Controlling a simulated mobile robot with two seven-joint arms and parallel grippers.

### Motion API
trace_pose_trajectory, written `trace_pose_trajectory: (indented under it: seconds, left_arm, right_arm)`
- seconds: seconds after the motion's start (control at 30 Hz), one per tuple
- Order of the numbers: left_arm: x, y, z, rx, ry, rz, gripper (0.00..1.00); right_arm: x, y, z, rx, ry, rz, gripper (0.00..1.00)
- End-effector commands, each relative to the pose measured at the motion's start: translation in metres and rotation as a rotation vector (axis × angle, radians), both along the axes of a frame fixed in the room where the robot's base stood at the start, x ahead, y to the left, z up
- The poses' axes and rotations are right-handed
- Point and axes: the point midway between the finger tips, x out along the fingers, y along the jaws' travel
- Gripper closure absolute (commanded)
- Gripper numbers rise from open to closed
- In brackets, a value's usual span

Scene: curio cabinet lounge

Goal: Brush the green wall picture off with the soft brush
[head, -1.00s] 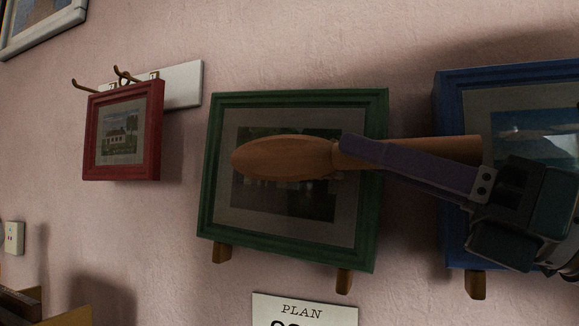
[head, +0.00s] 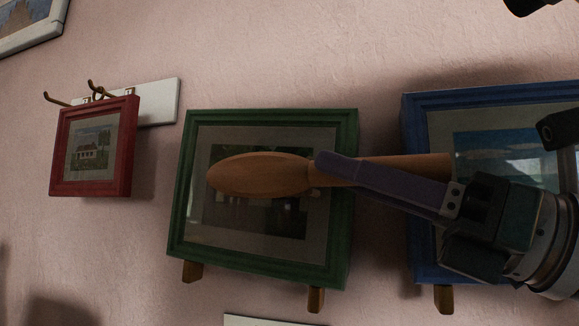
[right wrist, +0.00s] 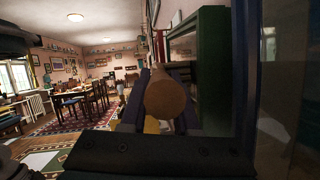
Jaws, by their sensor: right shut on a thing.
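The green wall picture (head: 349,200) hangs in the middle of the head view, in a green frame with a dark image behind glass. It rests above two wooden pegs. The soft brush (head: 260,174) has a broad, rounded orange-brown wooden body and a long handle. It lies across the front of the picture and hides part of it; I cannot tell whether it touches. My right gripper (head: 322,167) is shut on the brush's handle with purple fingers. In the right wrist view the handle's round end (right wrist: 170,96) faces the camera, and the green frame (right wrist: 212,65) stands just right of it.
A blue-framed picture (head: 413,190) hangs to the right, partly behind my right arm. A small red-framed picture (head: 122,150) hangs at the left by a white hook board (head: 160,102). The right wrist view shows a room with a table and chairs (right wrist: 90,95).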

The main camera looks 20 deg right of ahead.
Motion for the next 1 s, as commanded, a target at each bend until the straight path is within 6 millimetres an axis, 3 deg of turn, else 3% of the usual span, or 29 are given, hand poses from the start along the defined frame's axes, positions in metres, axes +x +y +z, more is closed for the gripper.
trace_pose_trajectory:
  seconds: [0.27,1.0]
  left_arm:
    - [0.0,-0.001,0.007,-0.003,0.0,0.002,0.5]
    - [0.0,-0.002,0.031,-0.009,0.0,0.005,0.5]
  right_arm:
    - [0.008,0.008,0.003,0.001,0.0,-0.006,1.0]
    - [0.039,0.052,0.01,0.003,0.0,-0.004,1.0]
